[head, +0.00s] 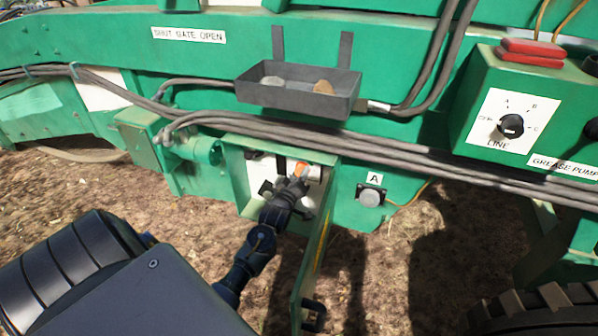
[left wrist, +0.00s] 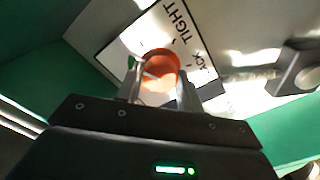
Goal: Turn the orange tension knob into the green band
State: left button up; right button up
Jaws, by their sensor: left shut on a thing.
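The orange tension knob (head: 301,169) sits on a white panel inside a green box on the machine's side. In the left wrist view the knob (left wrist: 160,70) shows up close between the two fingers. A black-framed white dial plate (left wrist: 178,38) lies behind it, with "TIGHT" and part of another word readable. A small green mark (left wrist: 132,62) shows beside the knob; the rest of any band is hidden. My left gripper (head: 296,182) is shut on the knob, and it also shows in the left wrist view (left wrist: 160,92). My right gripper is not in view.
A dark tray (head: 310,103) with a few objects hangs above the box. Grey hoses (head: 400,155) run across just over it. An open green door (head: 313,255) stands right of my left arm. A control box (head: 520,105) is at the right.

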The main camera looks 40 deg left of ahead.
pick_arm(q)
jog(key=shift+n+p, duration=1.45)
jog(key=shift+n, duration=1.75)
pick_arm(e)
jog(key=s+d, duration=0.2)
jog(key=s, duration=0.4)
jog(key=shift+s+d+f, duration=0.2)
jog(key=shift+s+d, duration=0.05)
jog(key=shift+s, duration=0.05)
pick_arm(q)
jog(key=o, duration=1)
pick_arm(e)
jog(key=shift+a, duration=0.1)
pick_arm(q)
jog(key=v, duration=1)
jog(key=shift+s, duration=0.35)
jog(key=shift+d, duration=0.15)
